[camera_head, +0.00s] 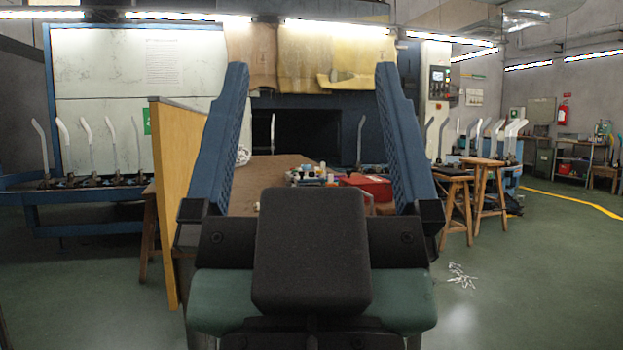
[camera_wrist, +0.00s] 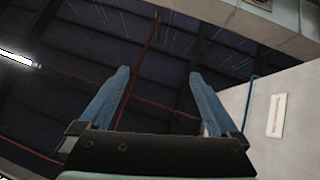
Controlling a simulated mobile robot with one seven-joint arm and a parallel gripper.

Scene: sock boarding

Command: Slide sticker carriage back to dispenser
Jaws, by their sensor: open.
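My gripper (camera_head: 311,68) fills the middle of the head view. Its two long blue fingers point up and stand wide apart, with nothing between them. In the wrist view my gripper (camera_wrist: 160,74) is also open and empty, facing the dark ceiling, with no work objects near it. I cannot make out the sticker carriage or the dispenser in either view. A brown-topped table (camera_head: 272,172) stands beyond my gripper, partly hidden by it. A red box (camera_head: 369,187) and several small items lie on the table, too small to identify.
A tan upright panel (camera_head: 178,190) stands by the table's left side. Wooden stools (camera_head: 484,190) stand to the right. Racks of upright white sock forms (camera_head: 88,145) line the left and right. White scraps (camera_head: 461,276) lie on the green floor, which is mostly clear at right.

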